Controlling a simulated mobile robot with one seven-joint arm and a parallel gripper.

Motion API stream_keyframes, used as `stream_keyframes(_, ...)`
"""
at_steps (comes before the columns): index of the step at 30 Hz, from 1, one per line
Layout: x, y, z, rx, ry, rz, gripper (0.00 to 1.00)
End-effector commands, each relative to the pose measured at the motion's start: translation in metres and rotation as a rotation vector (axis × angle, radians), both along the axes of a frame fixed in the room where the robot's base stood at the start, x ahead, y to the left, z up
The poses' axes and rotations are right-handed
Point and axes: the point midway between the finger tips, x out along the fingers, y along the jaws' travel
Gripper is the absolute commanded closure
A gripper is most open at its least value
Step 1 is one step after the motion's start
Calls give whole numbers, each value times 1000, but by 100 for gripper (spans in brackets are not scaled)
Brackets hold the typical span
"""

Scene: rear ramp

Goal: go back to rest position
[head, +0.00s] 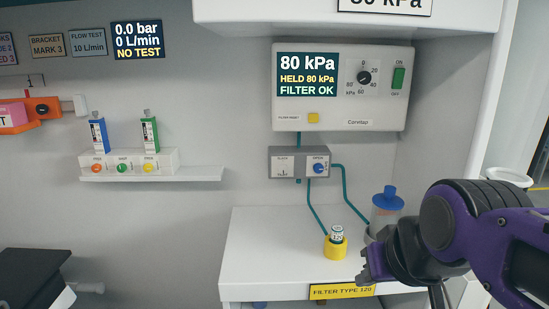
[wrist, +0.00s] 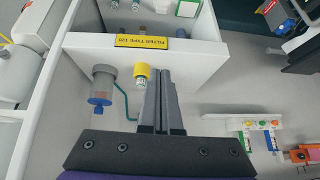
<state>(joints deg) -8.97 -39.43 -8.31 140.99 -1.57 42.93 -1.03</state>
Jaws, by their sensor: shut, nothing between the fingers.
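My gripper (head: 366,268) is at the lower right of the head view, over the front right of the white shelf (head: 260,236). In the wrist view my gripper's fingers (wrist: 164,78) lie together with nothing between them. Just beside them in that picture is a yellow holder (wrist: 141,71) with a small white cartridge in it. In the head view the yellow holder (head: 335,250) stands on the shelf left of my gripper, with the cartridge (head: 337,233) upright in it. My arm partly hides the clear canister (head: 387,215) with a blue top.
A wall unit (head: 341,121) reads 80 kPa, held, FILTER OK. Below it a valve box (head: 299,162) has green tubes running down to the shelf. A rack (head: 128,161) holds a blue and a green item. A dark box (head: 35,275) is lower left. Space left of the shelf looks clear.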

Motion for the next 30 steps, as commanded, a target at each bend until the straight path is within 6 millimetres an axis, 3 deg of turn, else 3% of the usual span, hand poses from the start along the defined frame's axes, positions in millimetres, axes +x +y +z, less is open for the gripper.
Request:
stream_keyframes(3, -27, -1, -14, -37, 72, -39, 100)
stream_keyframes(8, -42, -1, -19, -58, 120, -61, 100)
stream_keyframes(20, -43, -1, 48, -59, 124, -61, 100)
stream_keyframes(30, -43, -1, 47, -59, 123, -61, 100)
